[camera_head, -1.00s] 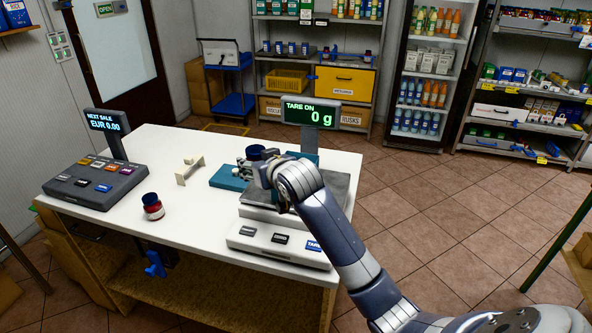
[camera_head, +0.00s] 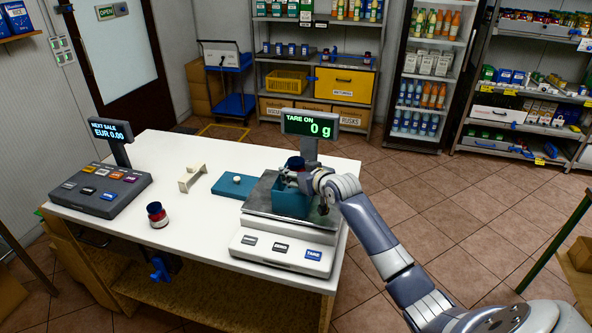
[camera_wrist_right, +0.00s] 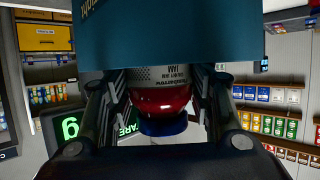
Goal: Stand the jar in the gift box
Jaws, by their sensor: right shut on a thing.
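A jar with a dark blue lid and red contents (camera_head: 294,163) is in my right gripper (camera_head: 297,177), above the teal gift box (camera_head: 291,202). The gift box stands on the scale. The right wrist view, which is upside down, shows the jar (camera_wrist_right: 161,100) between the two fingers. There the gift box wall (camera_wrist_right: 180,35) hides the jar's lower part. The jar looks about upright; I cannot tell how deep it sits in the box. My left gripper is not in view.
The scale (camera_head: 277,252) has a display (camera_head: 309,126) reading 0 g. A teal lid (camera_head: 231,190) lies left of it on the white counter (camera_head: 200,240). A second jar (camera_head: 157,216), a pale stand (camera_head: 191,178) and a till (camera_head: 99,190) stand further left.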

